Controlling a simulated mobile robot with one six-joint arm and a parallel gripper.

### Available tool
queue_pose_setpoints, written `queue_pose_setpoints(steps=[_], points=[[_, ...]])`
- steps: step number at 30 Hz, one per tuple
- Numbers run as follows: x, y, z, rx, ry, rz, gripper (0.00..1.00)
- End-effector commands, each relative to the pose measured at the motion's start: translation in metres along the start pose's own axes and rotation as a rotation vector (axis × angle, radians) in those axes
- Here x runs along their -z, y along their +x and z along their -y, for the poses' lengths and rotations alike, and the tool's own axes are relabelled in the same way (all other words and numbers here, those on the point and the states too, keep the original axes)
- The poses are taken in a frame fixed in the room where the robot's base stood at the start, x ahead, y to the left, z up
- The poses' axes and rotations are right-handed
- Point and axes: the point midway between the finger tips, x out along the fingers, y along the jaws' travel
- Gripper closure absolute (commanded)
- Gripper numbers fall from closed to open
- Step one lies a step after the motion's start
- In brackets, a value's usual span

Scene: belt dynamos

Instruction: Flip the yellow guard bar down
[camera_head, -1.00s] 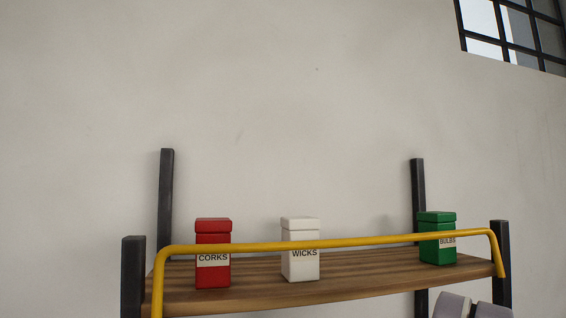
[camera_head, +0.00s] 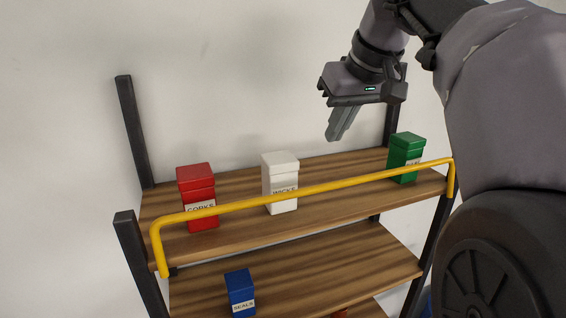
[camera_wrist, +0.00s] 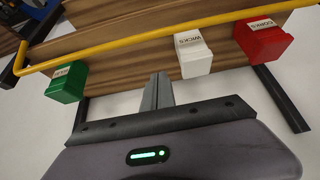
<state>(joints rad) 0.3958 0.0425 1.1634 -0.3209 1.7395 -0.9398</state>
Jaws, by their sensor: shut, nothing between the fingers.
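The yellow guard bar (camera_head: 325,187) runs across the front of the top shelf (camera_head: 240,235) and stands raised, crossing in front of the boxes. It also shows in the wrist view (camera_wrist: 150,36), beyond the boxes. My gripper (camera_head: 334,139) is shut and empty. It points down above the back part of the top shelf, between the white box and the green box, and is apart from the bar. Its closed fingers also show in the wrist view (camera_wrist: 157,88).
On the top shelf stand a red CORKS box (camera_head: 198,190), a white WICKS box (camera_head: 280,178) and a green box (camera_head: 405,155). A blue SEALS box (camera_head: 240,290) stands on the shelf below. Dark posts (camera_head: 133,130) rise at the shelf corners.

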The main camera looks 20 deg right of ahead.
Motion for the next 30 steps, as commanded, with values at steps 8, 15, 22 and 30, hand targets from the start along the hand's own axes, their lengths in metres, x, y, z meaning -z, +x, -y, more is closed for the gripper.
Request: queue_pose_setpoints(steps=[8,15,22,30], points=[[-0.001,0.04,0.0,0.002,0.0,0.003,1.0],[-0.001,0.092,0.001,0.002,0.0,0.003,1.0],[-0.027,0.089,0.001,0.001,0.002,-0.001,1.0],[-0.038,0.086,0.0,0.001,0.002,-0.001,1.0]])
